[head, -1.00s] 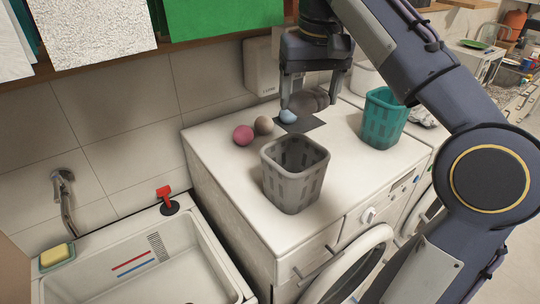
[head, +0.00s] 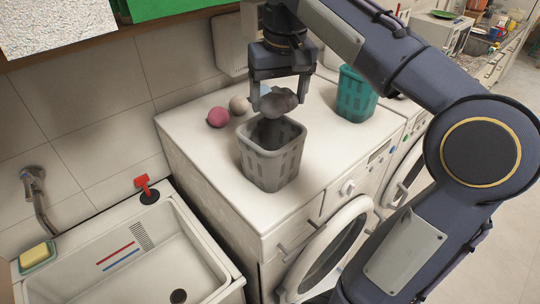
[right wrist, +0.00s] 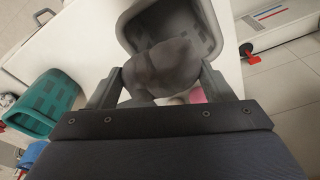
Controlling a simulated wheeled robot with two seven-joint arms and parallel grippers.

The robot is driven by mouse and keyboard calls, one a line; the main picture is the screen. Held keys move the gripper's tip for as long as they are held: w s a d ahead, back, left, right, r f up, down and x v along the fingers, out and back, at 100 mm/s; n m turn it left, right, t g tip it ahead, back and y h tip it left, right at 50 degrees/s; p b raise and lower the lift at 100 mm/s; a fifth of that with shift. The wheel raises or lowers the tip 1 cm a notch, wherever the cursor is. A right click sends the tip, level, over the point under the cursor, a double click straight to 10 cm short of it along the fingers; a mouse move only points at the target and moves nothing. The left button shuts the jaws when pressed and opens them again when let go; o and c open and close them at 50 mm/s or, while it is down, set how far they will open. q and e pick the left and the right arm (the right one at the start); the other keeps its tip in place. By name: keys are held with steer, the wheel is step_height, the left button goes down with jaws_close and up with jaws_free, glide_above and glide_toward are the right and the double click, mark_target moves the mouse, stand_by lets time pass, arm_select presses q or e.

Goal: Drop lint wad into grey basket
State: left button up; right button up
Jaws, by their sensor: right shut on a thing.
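The lint wad (head: 279,102) is a dark grey lumpy clump. My right gripper (head: 279,96) is shut on it, with one finger at each side. In the head view the wad is just above the back of the grey basket (head: 270,168), which stands upright on the washing machine. In the right wrist view the wad (right wrist: 160,68) overlaps the basket's opening, and the basket's wall (right wrist: 207,25) shows around it. The wad hides part of the basket's inside. My left gripper is not in view.
A pink ball (head: 218,117) and a beige ball (head: 239,104) lie left of the gripper, with a partly hidden blue ball beside them. A teal basket (head: 357,96) stands to the right. A sink (head: 165,265) is at left.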

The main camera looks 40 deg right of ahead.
steer(key=o, duration=1)
steer(key=shift+o, duration=0.2)
steer(key=r, duration=0.5)
steer(key=shift+s+a+r, duration=0.15)
steer(key=shift+s+a, duration=0.05)
steer(key=shift+s, duration=0.1)
steer(key=shift+s+r, duration=0.25)
steer(key=shift+r, duration=0.95)
